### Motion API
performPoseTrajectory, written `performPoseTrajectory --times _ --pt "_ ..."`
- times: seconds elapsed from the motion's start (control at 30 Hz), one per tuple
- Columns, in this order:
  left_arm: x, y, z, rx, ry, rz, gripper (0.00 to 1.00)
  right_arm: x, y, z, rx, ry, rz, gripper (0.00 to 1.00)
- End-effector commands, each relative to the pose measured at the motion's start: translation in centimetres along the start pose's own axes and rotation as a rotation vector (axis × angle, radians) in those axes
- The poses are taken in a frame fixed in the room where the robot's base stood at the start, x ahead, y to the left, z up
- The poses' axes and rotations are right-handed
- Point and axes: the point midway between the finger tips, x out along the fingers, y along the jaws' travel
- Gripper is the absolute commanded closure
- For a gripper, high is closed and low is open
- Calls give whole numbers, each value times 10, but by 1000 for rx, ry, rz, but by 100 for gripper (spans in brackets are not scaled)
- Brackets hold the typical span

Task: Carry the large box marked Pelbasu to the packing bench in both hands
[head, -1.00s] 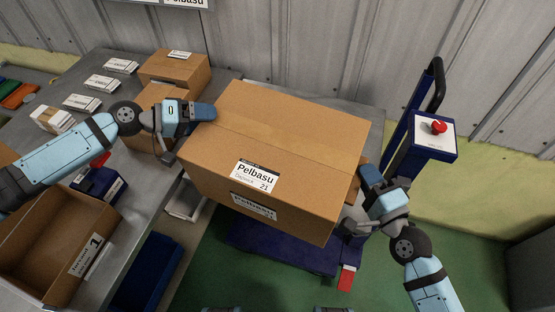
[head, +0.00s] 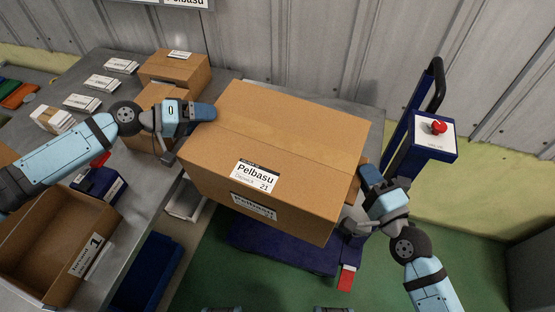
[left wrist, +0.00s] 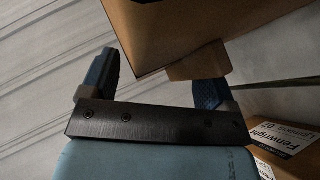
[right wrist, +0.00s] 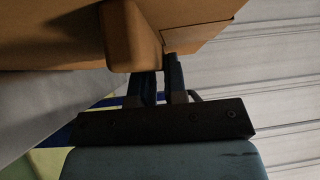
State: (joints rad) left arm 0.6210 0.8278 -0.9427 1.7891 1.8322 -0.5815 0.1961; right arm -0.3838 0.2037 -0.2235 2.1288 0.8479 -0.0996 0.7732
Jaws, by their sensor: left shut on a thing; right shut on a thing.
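The large brown box marked Pelbasu (head: 290,130) fills the middle of the head view, label side towards me. It also shows in the left wrist view (left wrist: 180,30) and the right wrist view (right wrist: 50,35). My left gripper (head: 190,134) is shut on its left end, and my right gripper (head: 358,200) is shut on its right end. In the wrist views, brown blocks on the box sit at the fingers. The grey bench (head: 352,96) shows behind the box and runs along the left.
A blue trolley (head: 270,247) stands below the box, with its handle post (head: 407,150) and red button at the right. An open carton (head: 45,235), smaller boxes (head: 174,68) and white packets crowd the bench at left. A blue bin (head: 148,275) is below its edge.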

Motion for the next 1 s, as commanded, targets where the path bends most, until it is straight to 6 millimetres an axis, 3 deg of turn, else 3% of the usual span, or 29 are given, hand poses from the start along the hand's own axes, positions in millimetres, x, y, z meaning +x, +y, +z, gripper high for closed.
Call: performPoseTrajectory --times 0.57,1.0 --pt "-3 7 -5 9 6 2 92 1 -8 -1 -1 2 -9 100" --pt "-14 33 -16 9 6 2 93 3 -40 -2 -1 2 -10 100"
